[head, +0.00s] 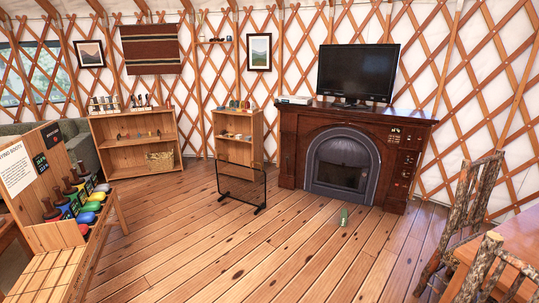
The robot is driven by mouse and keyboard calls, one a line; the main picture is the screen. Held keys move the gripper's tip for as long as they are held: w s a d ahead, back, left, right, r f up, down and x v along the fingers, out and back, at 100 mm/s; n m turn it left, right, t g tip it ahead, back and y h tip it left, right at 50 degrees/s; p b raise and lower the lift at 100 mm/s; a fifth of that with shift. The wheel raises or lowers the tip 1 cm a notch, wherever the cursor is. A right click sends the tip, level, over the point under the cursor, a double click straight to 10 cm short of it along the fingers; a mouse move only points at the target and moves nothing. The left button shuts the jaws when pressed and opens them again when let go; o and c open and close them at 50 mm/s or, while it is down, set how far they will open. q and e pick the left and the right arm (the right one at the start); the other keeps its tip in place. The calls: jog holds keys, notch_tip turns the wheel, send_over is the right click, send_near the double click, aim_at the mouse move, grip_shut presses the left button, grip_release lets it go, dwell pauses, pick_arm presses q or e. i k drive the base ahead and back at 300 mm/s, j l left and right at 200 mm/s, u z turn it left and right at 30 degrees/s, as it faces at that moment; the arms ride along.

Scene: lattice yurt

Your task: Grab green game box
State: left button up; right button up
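A small green object (344,217), which may be the green game box, stands on the wooden floor in front of the fireplace. It is too small to read any label or make out its exact shape. No other clear green box shows in the head view. Neither of my grippers is in the head view.
A dark wood fireplace (290,145) bears a television (357,73). A black mesh screen (242,184) stands on the floor left of the green object. A rustic chair (470,215) and table (515,240) are at right, a display bench (70,215) at left. The middle floor is clear.

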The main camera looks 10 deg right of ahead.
aim_at(344, 214)
jog(key=i+l+z, duration=0.45)
jog(key=i, duration=1.1)
jog(key=i+j+z, duration=0.25)
jog(key=i+z, duration=0.25)
jog(key=i, duration=1)
jog(key=i+l+u, duration=0.3)
jog(key=i, duration=0.2)
jog(key=i+l+u, duration=0.3)
jog(key=i+l, duration=0.15)
jog(key=i+l+u, duration=0.3)
jog(key=i+l, duration=0.15)
jog(key=l, duration=0.2)
jog(key=i+l+u, duration=0.3)
jog(key=l, duration=0.3)
